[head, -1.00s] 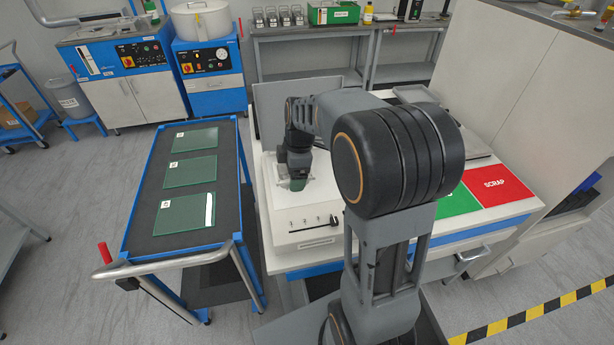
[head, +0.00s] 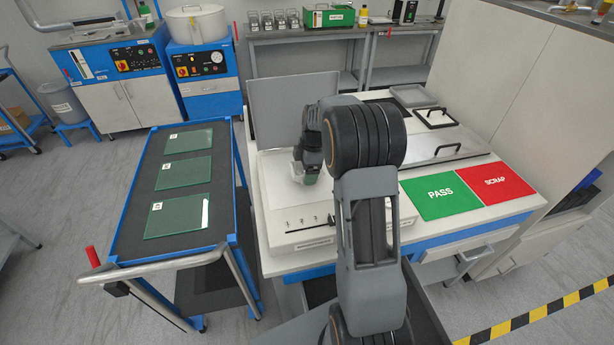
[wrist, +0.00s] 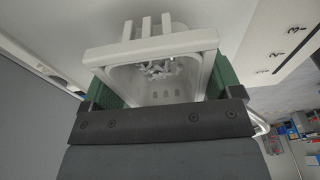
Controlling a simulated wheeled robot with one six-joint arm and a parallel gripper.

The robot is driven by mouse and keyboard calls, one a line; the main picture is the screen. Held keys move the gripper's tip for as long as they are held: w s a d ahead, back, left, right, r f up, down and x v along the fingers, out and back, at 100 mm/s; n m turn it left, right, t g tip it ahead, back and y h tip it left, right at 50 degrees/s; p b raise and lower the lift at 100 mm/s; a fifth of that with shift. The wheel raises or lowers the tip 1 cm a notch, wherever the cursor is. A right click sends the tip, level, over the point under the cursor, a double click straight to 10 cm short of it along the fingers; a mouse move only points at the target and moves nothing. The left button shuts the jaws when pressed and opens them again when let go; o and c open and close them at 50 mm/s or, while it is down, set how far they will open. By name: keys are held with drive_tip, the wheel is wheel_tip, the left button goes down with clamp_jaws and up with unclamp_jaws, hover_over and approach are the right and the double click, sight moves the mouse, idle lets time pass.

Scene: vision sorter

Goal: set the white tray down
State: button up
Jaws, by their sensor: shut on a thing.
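The white tray (wrist: 152,48) is a small slatted basket with small shiny metal pieces in it, seen in the wrist view. My gripper (wrist: 165,82) is shut on it, with a green pad on either side. In the head view my gripper (head: 308,172) is over the white top of the bench machine (head: 275,215), and a sliver of the tray (head: 297,172) shows at its left. I cannot tell whether the tray touches the surface beneath. My arm hides part of the machine.
A green PASS mat (head: 440,194) and a red SCRAP mat (head: 495,182) lie at the right of the bench. The machine's grey lid (head: 292,105) stands raised behind. A blue cart (head: 185,225) with several green glass plates stands at the left.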

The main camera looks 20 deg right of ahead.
drive_tip(key=shift+f, duration=1)
drive_tip(key=shift+a+b, duration=0.1)
drive_tip(key=shift+b, duration=0.2)
drive_tip(key=shift+f, duration=0.15)
drive_tip(key=o, duration=0.8)
drive_tip(key=shift+c, duration=0.2)
